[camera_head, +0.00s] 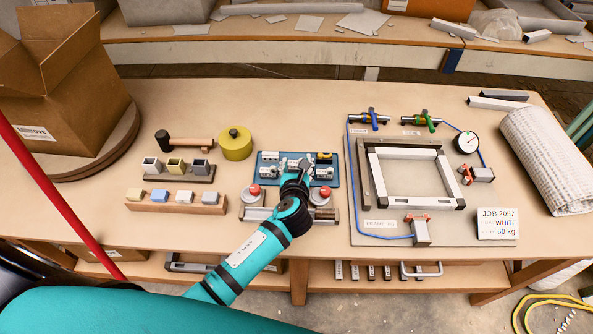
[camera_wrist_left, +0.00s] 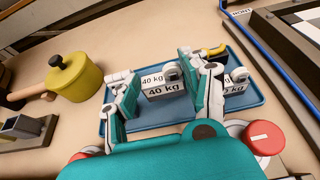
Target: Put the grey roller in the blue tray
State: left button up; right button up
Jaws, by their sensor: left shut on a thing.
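The blue tray (camera_head: 263,183) lies mid-table and also shows in the wrist view (camera_wrist_left: 165,128). My left gripper (camera_head: 296,166) reaches over it from the front. In the wrist view my left gripper (camera_wrist_left: 160,85) has its fingers on either side of a pale block marked 40 kg with a grey roller (camera_wrist_left: 172,72) at its top. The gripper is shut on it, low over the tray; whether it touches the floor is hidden. A similar 40 kg piece (camera_wrist_left: 235,87) and a yellow and black piece (camera_wrist_left: 213,51) are in the tray's right part. My right gripper is not in view.
Red buttons (camera_head: 254,189) stand in front of the tray. A yellow pot (camera_head: 236,144), a mallet (camera_head: 185,143) and racks of small blocks (camera_head: 176,203) are left. A frame fixture (camera_head: 415,175) is close on the right. A cardboard box (camera_head: 65,85) stands far left.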

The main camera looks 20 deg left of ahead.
aim_at(297, 171)
pick_arm(q)
jog(key=shift+f+b, duration=0.3)
jog(key=shift+f, duration=1.45)
jog(key=shift+f, duration=0.15)
jog(key=o, duration=1.1)
jog(key=shift+o, duration=0.2)
jog(key=v, duration=1.2)
